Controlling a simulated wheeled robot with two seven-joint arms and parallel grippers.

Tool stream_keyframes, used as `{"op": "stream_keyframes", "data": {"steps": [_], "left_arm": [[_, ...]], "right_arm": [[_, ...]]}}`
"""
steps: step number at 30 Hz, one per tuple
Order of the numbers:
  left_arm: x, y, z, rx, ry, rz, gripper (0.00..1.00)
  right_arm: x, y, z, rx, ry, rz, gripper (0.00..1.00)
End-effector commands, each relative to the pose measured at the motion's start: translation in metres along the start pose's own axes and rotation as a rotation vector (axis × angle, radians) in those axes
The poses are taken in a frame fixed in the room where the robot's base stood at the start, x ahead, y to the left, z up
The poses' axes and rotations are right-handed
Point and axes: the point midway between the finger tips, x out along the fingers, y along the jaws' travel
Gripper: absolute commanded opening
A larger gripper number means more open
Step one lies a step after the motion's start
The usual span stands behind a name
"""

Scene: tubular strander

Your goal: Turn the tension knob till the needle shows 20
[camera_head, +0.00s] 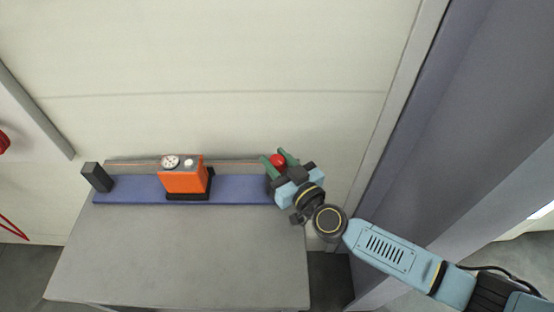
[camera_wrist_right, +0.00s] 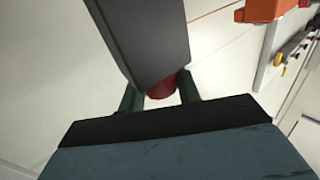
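The red knob (camera_head: 278,160) is at the right end of the blue rail on the table. My right gripper (camera_head: 277,162) has its two green fingers on either side of it. In the right wrist view the red knob (camera_wrist_right: 162,86) shows between the fingers (camera_wrist_right: 160,92), partly hidden by a dark post (camera_wrist_right: 145,35). Whether the fingers press on the knob cannot be made out. An orange tension meter (camera_head: 182,181) stands on the rail with a round white dial (camera_head: 170,161) on top; its needle is too small to read. My left gripper is not in view.
The blue rail (camera_head: 235,189) runs along the back of the grey table (camera_head: 180,250), with a dark block (camera_head: 97,177) at its left end. A grey-blue upright panel (camera_head: 440,130) stands close on the right. The table's front part is clear.

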Motion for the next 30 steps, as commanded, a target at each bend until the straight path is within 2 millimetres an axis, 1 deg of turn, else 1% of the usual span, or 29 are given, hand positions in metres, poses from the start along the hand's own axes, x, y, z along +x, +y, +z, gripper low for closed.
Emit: {"op": "stream_keyframes", "data": {"steps": [1, 3, 7, 10, 17, 22, 25, 30], "left_arm": [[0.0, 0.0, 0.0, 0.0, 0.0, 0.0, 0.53], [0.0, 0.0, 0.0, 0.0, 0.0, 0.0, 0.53], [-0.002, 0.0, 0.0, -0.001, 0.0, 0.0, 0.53], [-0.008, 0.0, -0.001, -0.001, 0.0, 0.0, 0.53], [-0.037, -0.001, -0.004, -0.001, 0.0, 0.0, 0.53], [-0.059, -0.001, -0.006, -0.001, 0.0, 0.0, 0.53], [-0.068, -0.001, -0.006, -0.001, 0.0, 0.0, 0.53], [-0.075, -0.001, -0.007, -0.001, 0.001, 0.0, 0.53]], "right_arm": [[0.0, 0.0, 0.0, 0.0, 0.0, 0.0, 0.17], [0.0, 0.0, 0.0, 0.0, 0.0, 0.0, 0.1], [0.0, 0.0, 0.0, 0.001, 0.0, 0.006, 0.1], [0.0, -0.001, -0.002, 0.001, 0.0, 0.024, 0.1], [-0.001, -0.003, -0.004, 0.006, 0.0, 0.13, 0.1], [-0.001, -0.003, -0.004, 0.007, 0.005, 0.251, 0.1], [-0.001, -0.003, -0.003, 0.007, 0.008, 0.327, 0.1], [-0.001, -0.003, -0.001, 0.007, 0.015, 0.441, 0.1]]}}
